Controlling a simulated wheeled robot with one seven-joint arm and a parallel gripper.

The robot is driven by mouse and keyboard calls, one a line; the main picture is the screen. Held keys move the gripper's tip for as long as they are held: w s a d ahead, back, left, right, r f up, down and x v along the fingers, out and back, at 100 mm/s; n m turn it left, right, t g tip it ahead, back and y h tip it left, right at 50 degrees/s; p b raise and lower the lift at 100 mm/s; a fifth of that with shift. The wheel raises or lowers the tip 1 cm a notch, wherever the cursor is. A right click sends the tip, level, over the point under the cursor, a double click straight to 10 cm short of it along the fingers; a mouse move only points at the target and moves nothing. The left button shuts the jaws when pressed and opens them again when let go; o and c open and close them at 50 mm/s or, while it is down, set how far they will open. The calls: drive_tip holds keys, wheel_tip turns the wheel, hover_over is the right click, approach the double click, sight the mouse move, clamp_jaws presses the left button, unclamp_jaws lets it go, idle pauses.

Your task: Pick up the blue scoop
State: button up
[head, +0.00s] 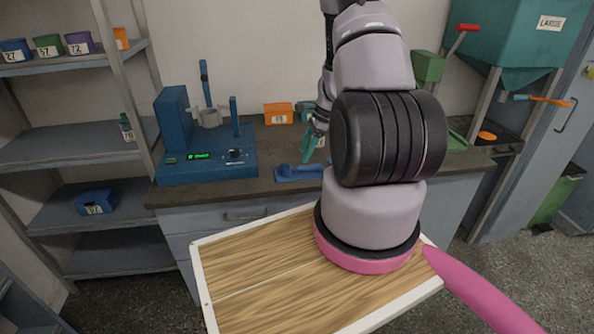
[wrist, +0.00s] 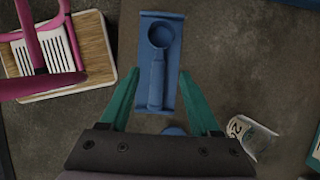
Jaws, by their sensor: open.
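The blue scoop (wrist: 157,70) lies in a blue holder (wrist: 172,20) on the dark counter. Its round cup points away from my gripper and its handle points toward it in the wrist view. In the head view the scoop and holder (head: 298,172) show near the counter's front edge, left of my arm. My gripper (wrist: 160,92) is open and empty, with its teal fingers on either side of the scoop's handle end. In the head view my gripper (head: 312,146) is partly hidden by my arm, above the counter. The wrist view does not show clear contact.
A blue machine (head: 205,165) with a green display stands left on the counter. An orange box (head: 278,113) stands at the back. A white labelled cylinder (wrist: 252,135) lies right of the scoop. A teal hopper (head: 520,40) stands at the right.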

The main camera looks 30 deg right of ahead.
sight(300, 169)
drive_tip(key=x, duration=0.6)
drive_tip(key=shift+s+d, duration=0.15)
drive_tip(key=shift+d, duration=0.05)
clamp_jaws()
